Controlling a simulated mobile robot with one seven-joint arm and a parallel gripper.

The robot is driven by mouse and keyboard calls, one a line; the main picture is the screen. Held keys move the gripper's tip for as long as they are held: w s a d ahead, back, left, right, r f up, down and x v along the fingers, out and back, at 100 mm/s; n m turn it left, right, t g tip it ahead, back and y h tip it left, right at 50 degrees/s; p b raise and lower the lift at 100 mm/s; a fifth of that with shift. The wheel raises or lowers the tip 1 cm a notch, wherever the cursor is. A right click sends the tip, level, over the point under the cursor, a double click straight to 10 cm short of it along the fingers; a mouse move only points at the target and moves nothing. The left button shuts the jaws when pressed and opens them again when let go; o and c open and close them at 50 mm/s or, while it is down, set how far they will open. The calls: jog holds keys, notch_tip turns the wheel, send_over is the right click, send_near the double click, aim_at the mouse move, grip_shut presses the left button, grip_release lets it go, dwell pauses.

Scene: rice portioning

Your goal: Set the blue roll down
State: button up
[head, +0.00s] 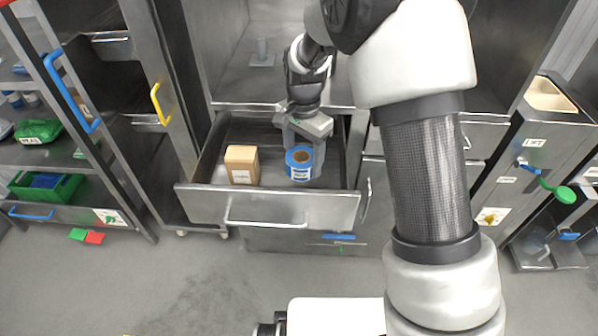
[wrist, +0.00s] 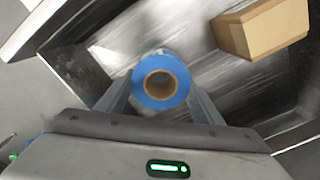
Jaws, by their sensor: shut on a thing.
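The blue roll (head: 300,173) has a brown cardboard core and a white label on its side. It is at the right part of the open metal drawer (head: 275,208) in the head view. My gripper (head: 303,140) reaches down over the drawer and is shut on the roll. In the wrist view the roll (wrist: 160,80) sits between my two fingers, its ring-shaped end facing the camera. I cannot tell whether the roll's underside touches the drawer floor.
A brown cardboard box (head: 242,165) stands in the drawer, left of the roll; it also shows in the wrist view (wrist: 262,28). Bare drawer floor lies between them. Shelves with a green crate (head: 47,187) stand at the left. A cabinet compartment opens above the drawer.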

jog(key=shift+f+b, duration=0.45)
jog(key=shift+f, duration=1.75)
jog(key=shift+f, duration=0.2)
jog(key=o, duration=1.1)
